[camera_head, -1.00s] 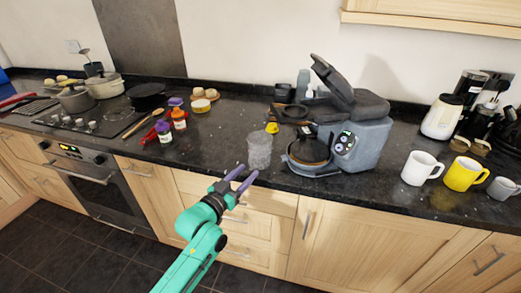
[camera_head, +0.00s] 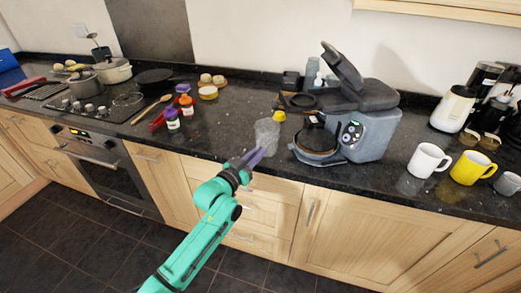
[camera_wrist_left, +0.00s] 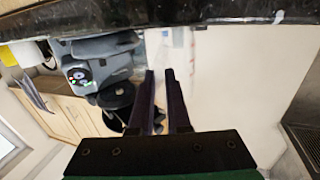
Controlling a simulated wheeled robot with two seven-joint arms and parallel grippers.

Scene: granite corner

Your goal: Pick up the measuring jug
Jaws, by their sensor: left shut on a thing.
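The measuring jug (camera_head: 267,133) is a clear, see-through vessel at the front of the dark granite worktop, left of the grey cooking appliance. My left gripper (camera_head: 257,154) reaches up from below at the worktop's front edge, its purple fingers at the jug's near side. The fingers are close together and shut on the jug. In the left wrist view the picture is upside down; the jug (camera_wrist_left: 176,45) is faint beyond the fingertips (camera_wrist_left: 161,76). The exact contact is hard to make out. My right gripper is in neither view.
The grey appliance (camera_head: 370,132) with a raised lid stands close right of the jug. A yellow item (camera_head: 279,116) is just behind it. Small bottles (camera_head: 173,124) are to the left; a white mug (camera_head: 426,161) and yellow mug (camera_head: 471,169) are far right.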

